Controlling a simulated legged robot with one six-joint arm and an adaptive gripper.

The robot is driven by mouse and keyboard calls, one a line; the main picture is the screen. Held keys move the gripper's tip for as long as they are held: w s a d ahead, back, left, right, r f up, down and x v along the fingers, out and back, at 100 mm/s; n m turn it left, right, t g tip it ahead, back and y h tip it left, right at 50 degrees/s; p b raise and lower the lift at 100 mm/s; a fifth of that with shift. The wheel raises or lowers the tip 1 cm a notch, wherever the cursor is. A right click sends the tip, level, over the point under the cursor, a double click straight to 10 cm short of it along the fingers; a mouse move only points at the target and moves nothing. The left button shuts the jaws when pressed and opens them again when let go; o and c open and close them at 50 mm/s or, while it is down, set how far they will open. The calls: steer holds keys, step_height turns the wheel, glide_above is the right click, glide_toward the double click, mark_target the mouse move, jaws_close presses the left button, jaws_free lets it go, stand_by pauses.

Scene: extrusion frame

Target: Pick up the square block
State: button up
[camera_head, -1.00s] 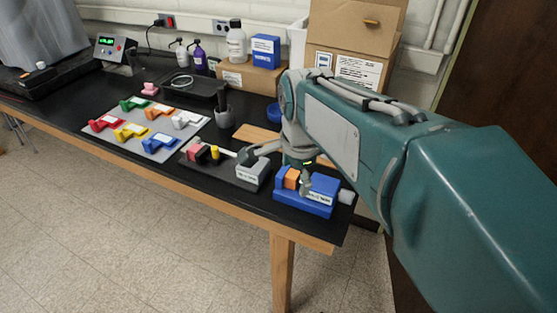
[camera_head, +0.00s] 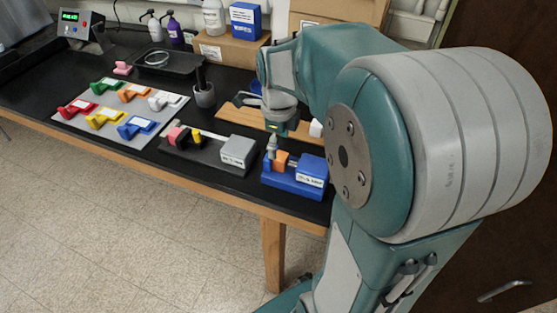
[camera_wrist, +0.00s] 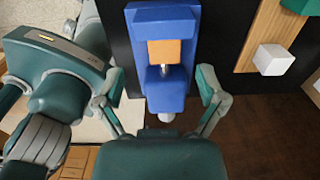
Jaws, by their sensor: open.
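An orange square-faced block (camera_head: 281,160) sits in a blue vise (camera_head: 293,182) near the table's front right corner. In the wrist view the orange block (camera_wrist: 164,52) lies within the blue vise (camera_wrist: 165,100), near the top centre. A white cube (camera_wrist: 273,59) rests on a wooden board to the right; part of it shows in the head view (camera_head: 316,129). My gripper (camera_wrist: 161,78) is open and empty, its two fingers to either side of the vise in the picture. In the head view my gripper (camera_head: 271,146) is partly hidden by itself, close above the vise; the exact gap is unclear.
A grey vise with a black base (camera_head: 213,154) stands left of the blue one. A light mat (camera_head: 117,118) with several coloured parts lies further left. A grey cup (camera_head: 204,97), a black tray (camera_head: 171,63) and a cardboard box (camera_head: 228,50) are behind.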

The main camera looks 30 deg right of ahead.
mark_target(278, 155)
steer(key=f, duration=0.4)
steer(key=shift+w+d, duration=0.25)
steer(key=shift+d, duration=0.1)
steer(key=shift+a+f, duration=0.1)
steer(key=shift+f, duration=0.45)
steer(key=shift+a, duration=0.15)
jaws_close()
